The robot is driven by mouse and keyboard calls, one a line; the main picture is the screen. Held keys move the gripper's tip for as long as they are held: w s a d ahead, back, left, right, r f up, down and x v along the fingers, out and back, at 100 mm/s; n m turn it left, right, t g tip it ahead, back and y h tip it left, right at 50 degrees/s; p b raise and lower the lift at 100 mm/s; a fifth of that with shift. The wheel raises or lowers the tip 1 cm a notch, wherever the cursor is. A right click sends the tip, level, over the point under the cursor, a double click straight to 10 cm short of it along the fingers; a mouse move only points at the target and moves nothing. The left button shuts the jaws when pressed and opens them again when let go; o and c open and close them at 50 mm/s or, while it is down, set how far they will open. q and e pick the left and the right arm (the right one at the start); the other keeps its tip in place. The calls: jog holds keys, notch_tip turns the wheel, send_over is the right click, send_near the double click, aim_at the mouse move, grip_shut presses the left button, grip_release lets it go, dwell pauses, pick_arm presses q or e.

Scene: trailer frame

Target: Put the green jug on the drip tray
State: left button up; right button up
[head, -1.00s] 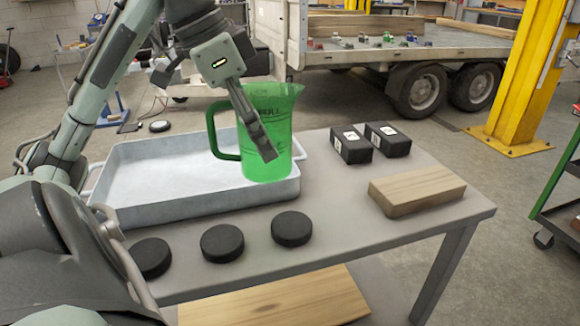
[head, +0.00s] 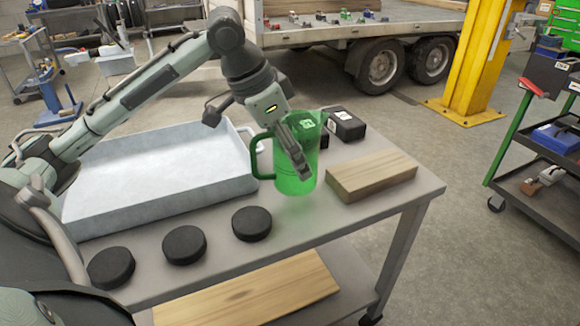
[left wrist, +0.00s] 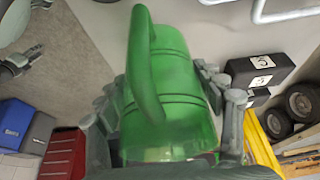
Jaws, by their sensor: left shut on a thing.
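The green jug (head: 312,170) is a see-through green measuring jug with a handle on its left side. My left gripper (head: 298,158) is shut on its body, with one finger across the near side. The jug is upright beside the right end of the tray and looks slightly above the table. In the left wrist view the jug (left wrist: 175,75) sits between the fingers, its handle facing the camera. The drip tray (head: 165,208) is a wide grey metal tray with a pale, empty floor, on the table's left. My right gripper is out of view.
Three black pucks (head: 184,245) lie along the table's front. A wooden block (head: 372,177) lies right of the jug. Black labelled boxes (head: 345,125) stand behind it, partly hidden. A plank (head: 250,288) lies on the lower shelf. A tool cart (head: 550,150) stands at the right.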

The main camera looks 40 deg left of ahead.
aim_at(290, 173)
pick_arm(q)
jog(key=shift+f+b, duration=0.45)
jog(key=shift+f, duration=1.5)
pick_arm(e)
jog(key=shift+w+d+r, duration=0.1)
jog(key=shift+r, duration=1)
pick_arm(q)
jog(key=shift+f, duration=0.2)
jog(key=o, duration=1.2)
